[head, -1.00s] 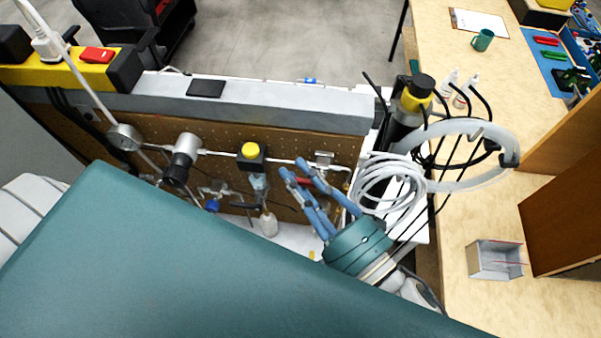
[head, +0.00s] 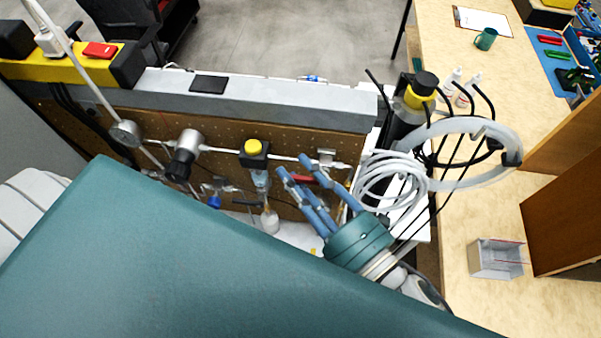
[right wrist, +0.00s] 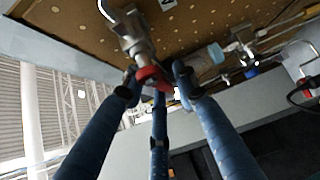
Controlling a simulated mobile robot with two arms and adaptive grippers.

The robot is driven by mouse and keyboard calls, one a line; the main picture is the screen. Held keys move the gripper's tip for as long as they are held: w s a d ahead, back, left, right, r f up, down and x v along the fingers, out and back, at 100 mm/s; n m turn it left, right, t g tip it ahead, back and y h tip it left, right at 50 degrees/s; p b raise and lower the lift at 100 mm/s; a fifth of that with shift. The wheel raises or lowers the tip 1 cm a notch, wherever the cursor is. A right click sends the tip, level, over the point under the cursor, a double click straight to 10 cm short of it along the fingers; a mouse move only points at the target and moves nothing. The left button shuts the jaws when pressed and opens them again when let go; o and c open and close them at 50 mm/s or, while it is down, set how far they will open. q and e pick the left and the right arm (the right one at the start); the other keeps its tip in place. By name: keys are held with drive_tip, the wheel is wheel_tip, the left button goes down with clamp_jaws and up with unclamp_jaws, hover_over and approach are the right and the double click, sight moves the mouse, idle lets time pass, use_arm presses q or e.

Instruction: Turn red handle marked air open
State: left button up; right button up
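The red handle (head: 302,179) sits on a small metal valve (head: 326,157) on the pipe line along the brown pegboard, right of a yellow-topped knob. In the right wrist view the red handle (right wrist: 150,75) lies between the fingertips, below the metal valve body (right wrist: 134,42). My right gripper (head: 292,165) has its blue fingers spread at the handle. It also shows in the right wrist view (right wrist: 157,80), with one finger left, one right and one in the middle. I cannot tell whether a finger touches the handle. The "air" marking is not readable. My left gripper is not in view.
A yellow-topped knob (head: 253,147), a black-and-silver regulator (head: 184,155) and a gauge (head: 124,133) share the pipe line. Coiled white hose (head: 390,182) and a black cylinder with yellow collar (head: 416,97) stand close right of the gripper. A grey ledge (head: 290,110) runs behind.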

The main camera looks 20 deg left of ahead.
drive_tip(key=v, duration=1.2)
drive_tip(key=shift+f, duration=0.1)
idle(0.4)
